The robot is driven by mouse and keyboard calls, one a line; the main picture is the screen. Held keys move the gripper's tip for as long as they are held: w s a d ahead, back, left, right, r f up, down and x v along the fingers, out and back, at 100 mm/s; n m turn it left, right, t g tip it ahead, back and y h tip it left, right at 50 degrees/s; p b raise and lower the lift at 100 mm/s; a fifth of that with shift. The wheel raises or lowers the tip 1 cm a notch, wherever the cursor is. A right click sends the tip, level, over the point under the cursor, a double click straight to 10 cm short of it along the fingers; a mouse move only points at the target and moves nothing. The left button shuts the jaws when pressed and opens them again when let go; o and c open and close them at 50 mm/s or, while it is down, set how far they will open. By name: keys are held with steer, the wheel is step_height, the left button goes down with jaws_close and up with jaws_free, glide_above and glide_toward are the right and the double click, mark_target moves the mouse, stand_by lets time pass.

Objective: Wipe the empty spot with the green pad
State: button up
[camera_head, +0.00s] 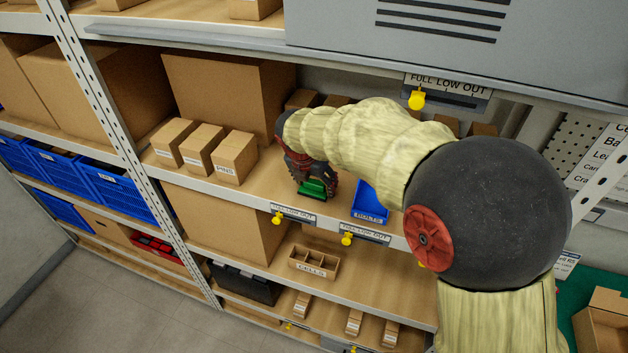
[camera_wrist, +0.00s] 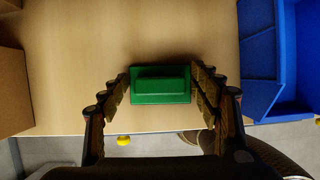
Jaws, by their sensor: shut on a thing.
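The green pad (camera_head: 314,189) is at the front of the middle shelf in the head view. My gripper (camera_head: 311,178) is over it, pointing down, and is shut on it. In the wrist view the green pad (camera_wrist: 160,84) sits between the two fingers of my gripper (camera_wrist: 160,78), close to the shelf's front edge. The empty spot (camera_head: 265,182) is bare shelf between the small cartons and the blue bin (camera_head: 370,201). Its bare wood (camera_wrist: 105,40) also shows in the wrist view. Whether the pad presses on the board is hard to tell.
Several small cartons (camera_head: 202,150) stand left of my gripper; one carton (camera_wrist: 12,90) shows at the wrist view's left edge. A blue bin (camera_wrist: 262,60) is close on the right. A large box (camera_head: 225,98) stands behind. Label holders with yellow knobs (camera_head: 277,218) line the front edge.

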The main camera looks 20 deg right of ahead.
mark_target(294, 183)
steer(key=shift+w+a+p, duration=0.55)
steer(key=shift+w+a, duration=0.2)
steer(key=shift+a, duration=0.25)
steer(key=shift+w+a+p, duration=0.5)
steer(key=shift+w+a, duration=0.2)
steer(key=shift+a, duration=0.35)
steer(key=shift+w+a+p, duration=0.55)
steer(key=shift+w+a, duration=0.2)
steer(key=shift+a, duration=0.25)
steer(key=shift+f, duration=0.1)
steer(key=shift+s+d, duration=0.15)
steer(key=shift+d, duration=0.05)
steer(key=shift+s+d+p, duration=0.5)
steer(key=shift+s+d, duration=0.35)
steer(key=shift+d, duration=0.35)
steer(key=shift+s+d+p, duration=0.45)
steer(key=shift+s+d, duration=0.4)
steer(key=shift+d, duration=0.3)
steer(key=shift+s+d+f, duration=0.1)
steer(key=shift+s+d, duration=0.35)
steer(key=shift+d, duration=0.05)
step_height(294, 183, up, 6)
steer(key=p, duration=0.6)
